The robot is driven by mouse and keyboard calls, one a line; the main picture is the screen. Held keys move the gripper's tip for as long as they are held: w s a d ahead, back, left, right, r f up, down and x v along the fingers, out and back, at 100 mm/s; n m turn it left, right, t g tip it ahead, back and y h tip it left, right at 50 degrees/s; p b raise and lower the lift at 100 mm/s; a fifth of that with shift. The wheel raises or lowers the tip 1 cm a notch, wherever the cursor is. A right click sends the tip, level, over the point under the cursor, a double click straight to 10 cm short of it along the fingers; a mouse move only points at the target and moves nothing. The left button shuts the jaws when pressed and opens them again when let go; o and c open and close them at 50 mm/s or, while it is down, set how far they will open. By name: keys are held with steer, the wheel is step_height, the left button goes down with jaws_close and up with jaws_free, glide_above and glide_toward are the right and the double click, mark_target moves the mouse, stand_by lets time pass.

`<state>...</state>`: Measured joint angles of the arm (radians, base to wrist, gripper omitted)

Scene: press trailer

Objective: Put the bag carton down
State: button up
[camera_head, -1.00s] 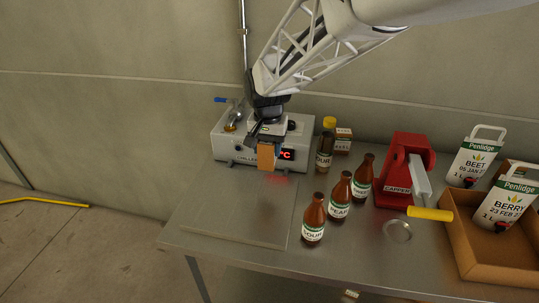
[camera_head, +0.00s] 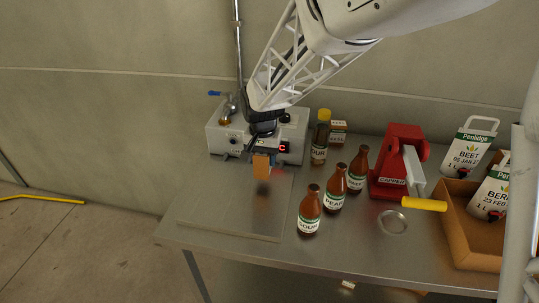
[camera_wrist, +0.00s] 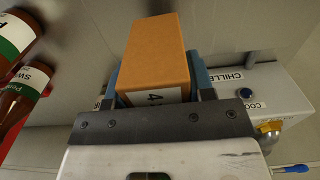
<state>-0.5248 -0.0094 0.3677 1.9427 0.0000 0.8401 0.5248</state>
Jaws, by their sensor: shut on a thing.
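The bag carton (camera_head: 261,168), a small brown-orange box, is held in my gripper (camera_head: 264,154) above the grey plate at the left of the table. A dark reflection lies on the plate just below it, and a small gap seems to show between them. In the wrist view the carton (camera_wrist: 157,45) sits between the two bluish fingers of my gripper (camera_wrist: 158,82), with a white printed label partly hidden by the gripper's body.
The plate (camera_head: 215,215) is bare. Behind it stands the chiller box (camera_head: 225,138). Brown bottles (camera_head: 310,212) stand to its right, with a yellow-capped bottle (camera_head: 319,145) and a small carton (camera_head: 338,131) behind. A red capper (camera_head: 395,160) and a cardboard tray (camera_head: 470,250) lie further right.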

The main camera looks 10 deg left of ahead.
mark_target(263, 167)
steer(key=shift+f, duration=1.85)
steer(key=o, duration=1)
steer(key=shift+f, duration=0.15)
step_height(263, 167, up, 12)
steer(key=shift+r, duration=0.15)
steer(key=shift+d, duration=0.1)
